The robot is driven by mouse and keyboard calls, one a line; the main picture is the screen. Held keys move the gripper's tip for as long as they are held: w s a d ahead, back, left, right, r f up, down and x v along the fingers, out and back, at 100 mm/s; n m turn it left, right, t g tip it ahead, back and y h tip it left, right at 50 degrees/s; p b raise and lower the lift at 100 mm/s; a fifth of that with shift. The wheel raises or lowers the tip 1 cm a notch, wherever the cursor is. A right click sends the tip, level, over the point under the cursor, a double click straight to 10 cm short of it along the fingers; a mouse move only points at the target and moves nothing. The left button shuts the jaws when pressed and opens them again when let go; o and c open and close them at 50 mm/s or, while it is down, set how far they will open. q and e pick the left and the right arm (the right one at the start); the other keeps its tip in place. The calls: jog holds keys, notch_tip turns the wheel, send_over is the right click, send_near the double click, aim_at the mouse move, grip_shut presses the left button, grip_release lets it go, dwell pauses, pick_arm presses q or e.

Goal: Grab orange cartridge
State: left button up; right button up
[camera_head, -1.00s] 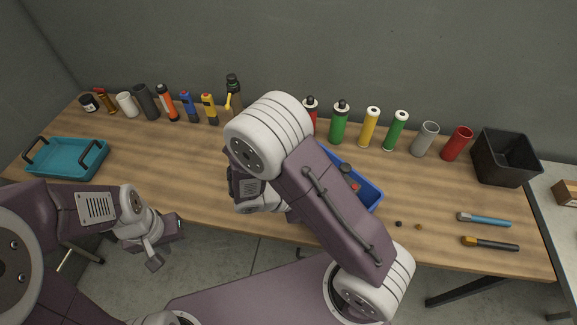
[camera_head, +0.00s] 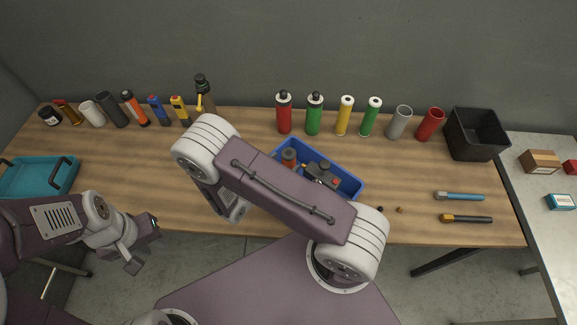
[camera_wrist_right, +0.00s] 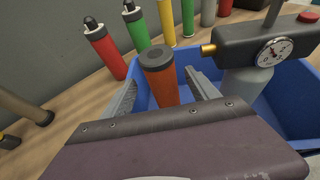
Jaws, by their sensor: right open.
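The orange cartridge (camera_head: 289,157), a cylinder with a dark top, stands in the left part of the blue bin (camera_head: 350,190). In the right wrist view the orange cartridge (camera_wrist_right: 162,82) shows between the two grey fingers of my right gripper (camera_wrist_right: 162,84), one on each side. That gripper is open, and I cannot tell whether a finger touches the cartridge. In the head view my right arm hides the gripper. My left gripper (camera_head: 143,244) is by the table's front edge at the left, away from the bin; its jaw state is unclear.
A gauge device (camera_wrist_right: 262,50) stands in the bin right beside the cartridge. Red (camera_head: 284,113) and green (camera_head: 314,115) bottles and several other cylinders line the back. A black bin (camera_head: 474,135) is at the right, a teal tray (camera_head: 38,178) at the left.

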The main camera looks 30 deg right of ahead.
jog(key=shift+x, duration=1.25)
jog(key=shift+d, duration=0.3)
grip_shut()
